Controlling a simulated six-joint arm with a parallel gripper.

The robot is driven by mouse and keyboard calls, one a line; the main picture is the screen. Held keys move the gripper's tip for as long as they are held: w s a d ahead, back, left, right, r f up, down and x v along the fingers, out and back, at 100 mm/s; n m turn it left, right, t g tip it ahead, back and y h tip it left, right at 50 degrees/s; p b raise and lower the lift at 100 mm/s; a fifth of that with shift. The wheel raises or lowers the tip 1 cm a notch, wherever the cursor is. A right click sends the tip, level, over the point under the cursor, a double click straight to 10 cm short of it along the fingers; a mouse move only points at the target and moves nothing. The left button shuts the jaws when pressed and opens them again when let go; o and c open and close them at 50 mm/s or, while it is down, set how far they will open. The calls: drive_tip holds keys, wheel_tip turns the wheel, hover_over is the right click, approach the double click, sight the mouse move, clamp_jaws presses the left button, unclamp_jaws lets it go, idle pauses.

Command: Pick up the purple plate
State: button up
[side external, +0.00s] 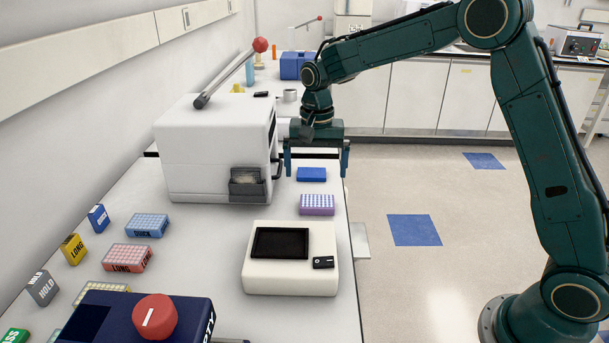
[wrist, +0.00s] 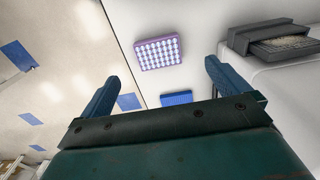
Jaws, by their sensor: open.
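The purple plate (side external: 317,205) lies flat on the bench near its right edge, its top covered with rows of pale wells. It also shows in the wrist view (wrist: 158,52), beyond my fingertips and between their lines. My gripper (side external: 316,172) is open and empty, pointing down with its two fingers spread wide. It hangs above the bench, over a flat blue block (side external: 311,174) that lies behind the purple plate. In the wrist view the gripper (wrist: 160,85) shows both blue fingers apart, with nothing between them touching.
A white machine (side external: 215,150) with a red-knobbed lever stands left of my gripper. A white device with a dark screen (side external: 291,258) sits in front of the plate. Blue (side external: 147,225) and red (side external: 128,257) plates lie further left. The bench edge is just right of the plate.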

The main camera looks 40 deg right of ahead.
hover_over(317, 203)
drive_tip(key=shift+w+a+f, duration=0.1)
drive_tip(key=shift+f, duration=0.95)
drive_tip(key=shift+a+f, duration=0.1)
drive_tip(key=shift+f, duration=0.95)
drive_tip(key=shift+d+f, duration=0.2)
drive_tip(key=shift+f, duration=2.4)
drive_tip(key=c, duration=1)
drive_tip(key=shift+r, duration=0.15)
drive_tip(key=shift+c, duration=0.2)
wheel_tip(317, 203, up, 20)
